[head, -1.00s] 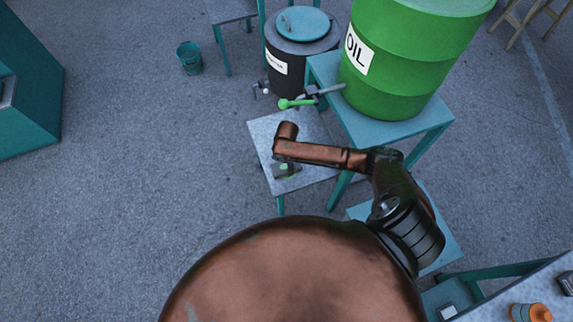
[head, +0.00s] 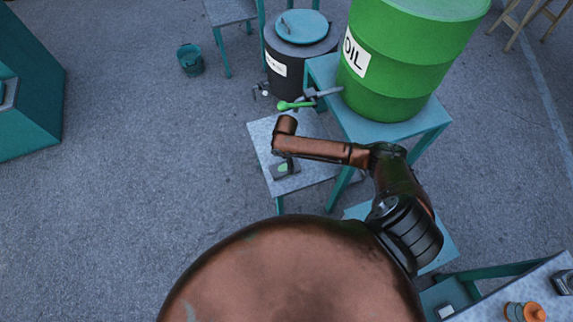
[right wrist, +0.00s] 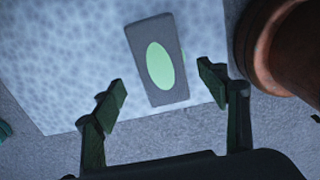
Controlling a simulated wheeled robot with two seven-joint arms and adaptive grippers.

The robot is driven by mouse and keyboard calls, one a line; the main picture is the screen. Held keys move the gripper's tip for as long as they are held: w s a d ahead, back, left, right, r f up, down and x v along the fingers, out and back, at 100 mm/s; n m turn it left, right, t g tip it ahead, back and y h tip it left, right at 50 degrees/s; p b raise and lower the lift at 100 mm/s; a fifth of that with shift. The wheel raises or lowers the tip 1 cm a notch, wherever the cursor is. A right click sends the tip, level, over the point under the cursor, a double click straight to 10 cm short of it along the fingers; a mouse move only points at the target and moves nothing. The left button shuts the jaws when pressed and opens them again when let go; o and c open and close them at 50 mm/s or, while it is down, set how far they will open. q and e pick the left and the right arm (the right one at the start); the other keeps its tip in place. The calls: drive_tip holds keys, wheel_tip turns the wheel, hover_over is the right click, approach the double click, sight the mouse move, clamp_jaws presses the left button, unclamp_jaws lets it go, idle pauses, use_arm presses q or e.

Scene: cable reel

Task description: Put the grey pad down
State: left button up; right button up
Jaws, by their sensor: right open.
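The grey pad (right wrist: 181,80) is a flat rectangle with a light green oval on its face. It lies on the pale speckled top of a low table (head: 262,133). It also shows small in the head view (head: 291,172), just below the end of my copper right arm. My right gripper (right wrist: 165,83) is open, its two dark green fingertips apart on either side of the pad's near end, with clear gaps. In the head view the gripper is mostly hidden under my arm. My left gripper is in neither view.
A dark drum (head: 300,62) and a bucket (head: 190,60) are behind. A bench (head: 490,305) with an orange item (head: 525,312) is at lower right. Open floor lies left.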

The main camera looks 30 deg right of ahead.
drive_tip(key=shift+r, duration=1.35)
drive_tip(key=shift+s, duration=0.1)
